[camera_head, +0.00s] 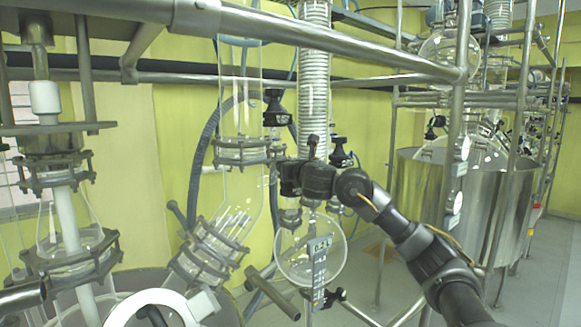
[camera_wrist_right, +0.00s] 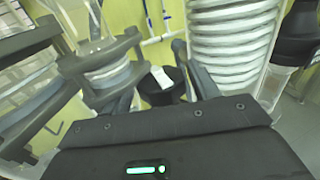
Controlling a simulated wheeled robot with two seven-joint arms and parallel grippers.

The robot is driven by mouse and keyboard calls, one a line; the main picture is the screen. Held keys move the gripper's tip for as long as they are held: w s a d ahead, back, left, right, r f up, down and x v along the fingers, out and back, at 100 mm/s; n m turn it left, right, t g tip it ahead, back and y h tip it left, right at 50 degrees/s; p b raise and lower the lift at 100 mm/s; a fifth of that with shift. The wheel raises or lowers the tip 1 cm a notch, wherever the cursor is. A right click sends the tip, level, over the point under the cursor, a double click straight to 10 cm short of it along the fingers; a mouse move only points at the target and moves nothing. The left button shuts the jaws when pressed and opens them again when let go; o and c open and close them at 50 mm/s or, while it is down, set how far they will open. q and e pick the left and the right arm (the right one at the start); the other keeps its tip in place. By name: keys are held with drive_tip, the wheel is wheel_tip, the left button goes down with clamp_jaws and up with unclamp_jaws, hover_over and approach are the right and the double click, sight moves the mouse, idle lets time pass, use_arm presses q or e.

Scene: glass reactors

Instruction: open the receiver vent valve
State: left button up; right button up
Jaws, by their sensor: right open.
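My right gripper (camera_head: 290,178) reaches in from the right, in front of the glassware above the round glass receiver (camera_head: 295,262). In the right wrist view its two dark fingers (camera_wrist_right: 163,88) are apart. A black valve knob with a white tab on top (camera_wrist_right: 161,78) shows between or just beyond them; contact cannot be told. In the head view the gripper hides whatever is directly behind it. Which valve is the receiver vent is not marked. My left gripper is not in view.
A ribbed glass condenser column (camera_head: 315,85) rises behind the gripper. Black valve fittings (camera_head: 277,108) are close by on its left, and another (camera_head: 339,152) on its right. Metal frame rails (camera_head: 330,45) cross above. A large steel vessel (camera_head: 455,205) stands at right.

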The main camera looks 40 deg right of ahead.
drive_tip(key=shift+c, duration=0.4)
drive_tip(key=c, duration=0.7)
drive_tip(key=n+t+y, duration=0.1)
drive_tip(key=n+y, duration=0.2)
drive_tip(key=y, duration=0.2)
drive_tip(key=shift+s+d, duration=0.1)
drive_tip(key=shift+d, duration=0.05)
drive_tip(key=shift+r+n+y, duration=0.1)
drive_tip(key=shift+n+y, duration=0.6)
drive_tip(key=shift+y, duration=0.4)
drive_tip(key=n+y+p, duration=0.1)
drive_tip(key=n+y, duration=0.1)
drive_tip(key=shift+r+y+p, duration=0.15)
drive_tip(key=shift+y+p, duration=0.2)
drive_tip(key=shift+y, duration=0.05)
drive_tip(key=n+g+y+p, duration=0.1)
drive_tip(key=y, duration=0.1)
drive_tip(key=shift+n+y, duration=0.3)
drive_tip(key=shift+n, duration=0.1)
drive_tip(key=shift+f, duration=0.2)
